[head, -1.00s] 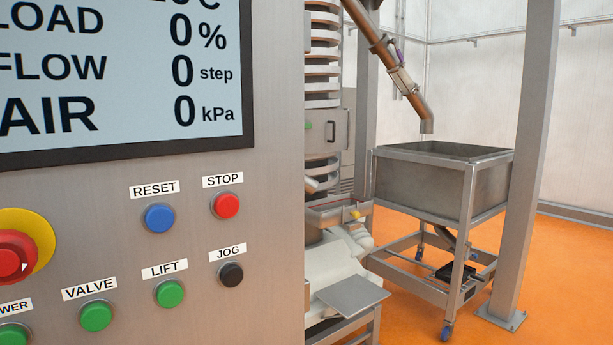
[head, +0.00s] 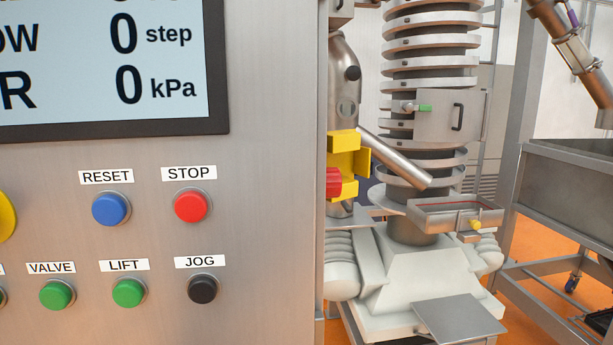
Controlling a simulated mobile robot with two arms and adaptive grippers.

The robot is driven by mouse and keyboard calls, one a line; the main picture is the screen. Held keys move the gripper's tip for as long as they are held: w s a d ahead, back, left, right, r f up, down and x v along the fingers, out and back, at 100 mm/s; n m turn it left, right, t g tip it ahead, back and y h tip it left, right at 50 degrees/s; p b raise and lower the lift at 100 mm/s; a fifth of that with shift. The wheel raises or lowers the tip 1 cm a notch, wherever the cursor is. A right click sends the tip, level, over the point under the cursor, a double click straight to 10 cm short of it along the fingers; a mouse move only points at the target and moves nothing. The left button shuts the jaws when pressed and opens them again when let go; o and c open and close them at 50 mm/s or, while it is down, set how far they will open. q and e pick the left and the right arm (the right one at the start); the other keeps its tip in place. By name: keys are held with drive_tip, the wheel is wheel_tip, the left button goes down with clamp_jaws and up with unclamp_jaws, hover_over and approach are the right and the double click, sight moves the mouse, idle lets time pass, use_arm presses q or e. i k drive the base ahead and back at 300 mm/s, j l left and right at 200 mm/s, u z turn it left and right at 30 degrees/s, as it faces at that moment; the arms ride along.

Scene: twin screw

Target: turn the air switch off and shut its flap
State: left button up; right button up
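A yellow housing (head: 345,141) with a red knob (head: 333,182) shows just past the right edge of the control cabinet, on a steel column. It looks like the air switch, but no label on it can be read. A yellow plate (head: 363,162) stands out on its right side and looks like the flap, swung open. I cannot tell the knob's setting. Neither of my grippers is in view.
The steel cabinet (head: 262,120) fills the left, with a display (head: 110,70) reading 0 kPa and several push buttons. Right of the switch are a sloping pipe (head: 395,158), a spiral conveyor (head: 430,68), a small tray (head: 455,215) and a steel bin (head: 565,185).

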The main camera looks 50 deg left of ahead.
sight(335, 179)
drive_tip(key=i+u, duration=0.15)
drive_tip(key=u, duration=0.25)
drive_tip(key=i+l+u, duration=0.1)
drive_tip(key=u, duration=0.3)
drive_tip(key=i+l+u, duration=0.15)
drive_tip(key=u, duration=0.3)
drive_tip(key=i+l+u, duration=0.1)
drive_tip(key=u, duration=0.3)
drive_tip(key=l+u, duration=0.25)
drive_tip(key=u, duration=0.15)
drive_tip(key=i+l+u, duration=0.1)
drive_tip(key=u, duration=0.35)
drive_tip(key=l+u, duration=0.5)
drive_tip(key=i+l+u, duration=0.1)
drive_tip(key=u, duration=0.35)
drive_tip(key=l+u, duration=0.35)
drive_tip(key=u, duration=0.15)
drive_tip(key=k+j, duration=0.05)
